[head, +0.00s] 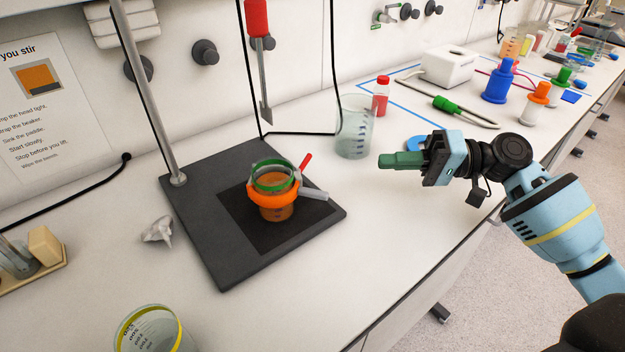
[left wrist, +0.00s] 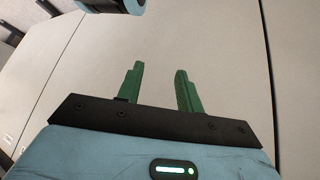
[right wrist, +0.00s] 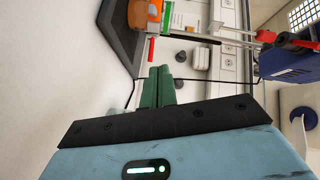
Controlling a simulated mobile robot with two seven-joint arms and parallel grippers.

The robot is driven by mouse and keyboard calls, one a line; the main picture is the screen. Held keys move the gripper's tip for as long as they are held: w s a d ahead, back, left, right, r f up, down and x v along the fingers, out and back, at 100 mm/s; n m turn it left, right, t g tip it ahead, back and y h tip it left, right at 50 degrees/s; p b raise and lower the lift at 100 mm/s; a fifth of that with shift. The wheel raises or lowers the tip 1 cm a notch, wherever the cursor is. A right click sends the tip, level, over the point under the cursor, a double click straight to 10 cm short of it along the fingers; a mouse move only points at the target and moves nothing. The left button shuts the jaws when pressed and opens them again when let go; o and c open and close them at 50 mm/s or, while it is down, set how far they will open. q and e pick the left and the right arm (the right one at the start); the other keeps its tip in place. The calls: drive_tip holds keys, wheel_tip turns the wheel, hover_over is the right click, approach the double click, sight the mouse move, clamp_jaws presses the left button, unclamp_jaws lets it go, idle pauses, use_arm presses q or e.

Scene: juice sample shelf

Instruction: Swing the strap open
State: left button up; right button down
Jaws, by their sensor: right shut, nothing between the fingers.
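A beaker of orange liquid (head: 276,211) stands upright on the dark stirrer base (head: 215,275), with a green ring (head: 270,187) at its top. An orange strap (head: 262,208) goes around it; a red-tipped lever (head: 305,161) and a grey tab (head: 314,194) stick out on its right. Whether the strap is latched cannot be told. My right gripper (head: 382,161) is shut and empty, right of the beaker and apart from it; its fingers also show in the right wrist view (right wrist: 159,80). My left gripper (left wrist: 159,75) is open and empty before a pale surface, outside the head view.
A paddle with a red top (head: 265,80) hangs above and behind the beaker. An empty glass beaker (head: 354,130) and a red-capped bottle (head: 381,97) stand behind my right gripper. A metal post (head: 147,95) rises at the left. Crumpled paper (head: 158,231) lies left of the base.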

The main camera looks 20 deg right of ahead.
use_arm(q)
drive_tip(key=shift+r, duration=0.1)
